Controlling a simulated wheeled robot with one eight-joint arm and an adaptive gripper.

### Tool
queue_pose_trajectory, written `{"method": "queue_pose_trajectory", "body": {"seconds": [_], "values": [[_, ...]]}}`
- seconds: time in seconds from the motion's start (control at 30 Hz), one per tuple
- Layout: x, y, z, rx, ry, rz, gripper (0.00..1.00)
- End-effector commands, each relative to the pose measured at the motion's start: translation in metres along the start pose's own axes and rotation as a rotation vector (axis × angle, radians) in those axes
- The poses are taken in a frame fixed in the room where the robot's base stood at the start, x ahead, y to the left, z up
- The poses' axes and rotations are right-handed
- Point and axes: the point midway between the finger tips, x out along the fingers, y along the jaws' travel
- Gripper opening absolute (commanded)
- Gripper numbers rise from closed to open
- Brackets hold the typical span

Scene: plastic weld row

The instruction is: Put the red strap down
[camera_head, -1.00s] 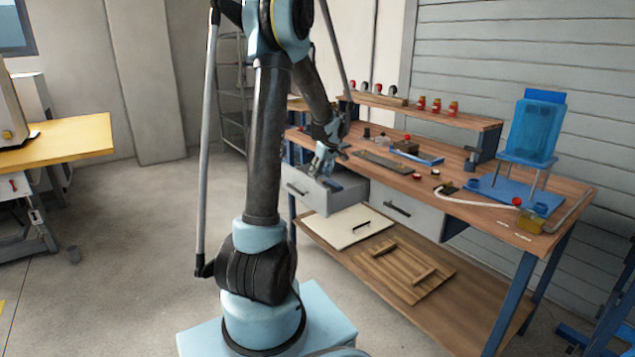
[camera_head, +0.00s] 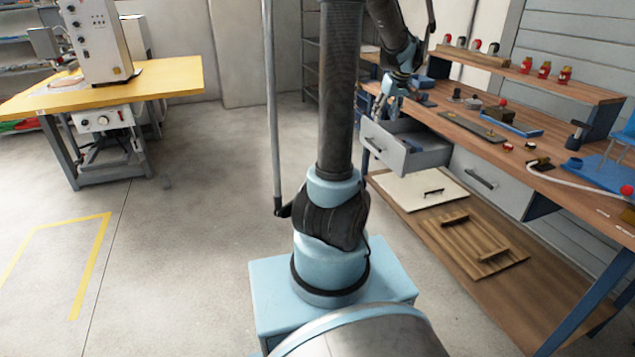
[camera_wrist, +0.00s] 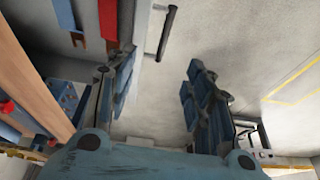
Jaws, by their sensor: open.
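The red strap (camera_wrist: 108,20) shows at the top left of the wrist view, lying flat in the grey open drawer (camera_head: 433,156). A dark piece shows at its lower end. The strap is apart from my fingers. My gripper (camera_wrist: 160,95) is open, with nothing between its two blue fingers. In the head view my gripper (camera_head: 381,108) is just above the front left part of the open drawer. The strap cannot be made out in the head view.
A blue strip (camera_wrist: 65,14) lies beside the red strap. The drawer handle (camera_wrist: 167,33) is close to my fingers. The workbench top (camera_head: 560,165) holds several small parts, and a shelf (camera_head: 530,70) stands behind. A yellow-topped table (camera_head: 170,78) is at left; the floor between is clear.

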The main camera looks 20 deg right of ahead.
Motion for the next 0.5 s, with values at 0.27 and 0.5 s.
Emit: {"method": "queue_pose_trajectory", "body": {"seconds": [0.27,0.5], "values": [[-0.015,-0.123,0.017,0.005,-0.05,-0.015,0.48],[-0.022,-0.209,0.055,0.015,-0.088,-0.014,0.48]]}}
